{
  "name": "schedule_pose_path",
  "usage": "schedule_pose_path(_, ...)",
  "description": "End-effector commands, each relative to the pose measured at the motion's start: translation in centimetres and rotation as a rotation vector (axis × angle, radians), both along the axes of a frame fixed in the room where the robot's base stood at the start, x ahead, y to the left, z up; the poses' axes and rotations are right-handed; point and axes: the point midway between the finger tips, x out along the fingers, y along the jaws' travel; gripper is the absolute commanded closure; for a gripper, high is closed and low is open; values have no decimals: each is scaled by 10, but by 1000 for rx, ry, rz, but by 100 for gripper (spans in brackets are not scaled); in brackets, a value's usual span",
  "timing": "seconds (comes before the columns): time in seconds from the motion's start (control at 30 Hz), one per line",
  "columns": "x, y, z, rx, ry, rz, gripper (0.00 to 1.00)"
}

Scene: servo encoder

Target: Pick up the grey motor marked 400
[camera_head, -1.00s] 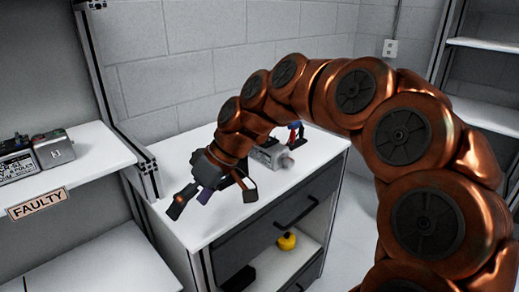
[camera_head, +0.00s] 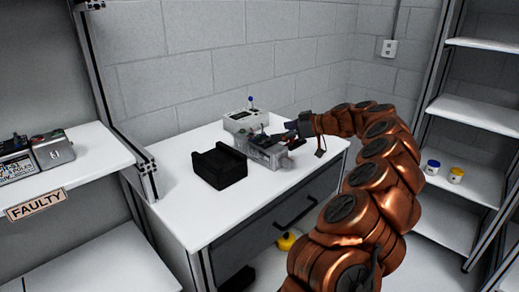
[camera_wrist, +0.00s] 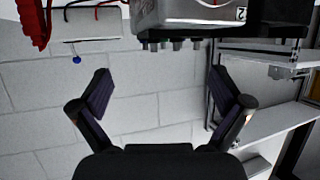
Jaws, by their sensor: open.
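A grey motor-like unit (camera_head: 262,152) with dark parts on top sits on the white cabinet top (camera_head: 185,215). In the wrist view a grey unit (camera_wrist: 188,10) with dark studs and a label partly reading "2" is at the top edge, largely cut off. I cannot read a 400 on it. My gripper (camera_head: 298,137) is at the right end of the grey unit in the head view; I cannot tell if it touches. In the wrist view my gripper (camera_wrist: 160,84) has its fingers spread wide, with only the wall between them. Grey motors (camera_head: 54,149) also stand on the FAULTY shelf.
A black cradle-like block (camera_head: 219,166) stands left of the grey unit. A pale box (camera_head: 246,119) with a blue-tipped lever is behind it, near the wall. A yellow object (camera_head: 286,241) lies below the drawer. Shelves (camera_head: 478,117) with small pots stand at right.

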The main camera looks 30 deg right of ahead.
Motion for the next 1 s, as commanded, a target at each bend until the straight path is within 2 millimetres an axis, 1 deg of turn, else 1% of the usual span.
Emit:
schedule_pose_path(0.2, 16, 12, -8, 1, 2, 4, 0)
schedule_pose_path(0.33, 21, 16, -11, 2, 1, 2, 0)
schedule_pose_path(0.43, 28, 22, -15, 3, 4, 5, 0)
schedule_pose_path(0.7, 53, 38, -31, 0, 4, 2, 0)
schedule_pose_path(0.93, 55, 39, -32, 0, 2, 2, 0)
schedule_pose_path(0.97, 55, 39, -32, 0, 2, 2, 2)
schedule_pose_path(1.0, 55, 39, -32, 0, 1, 2, 6)
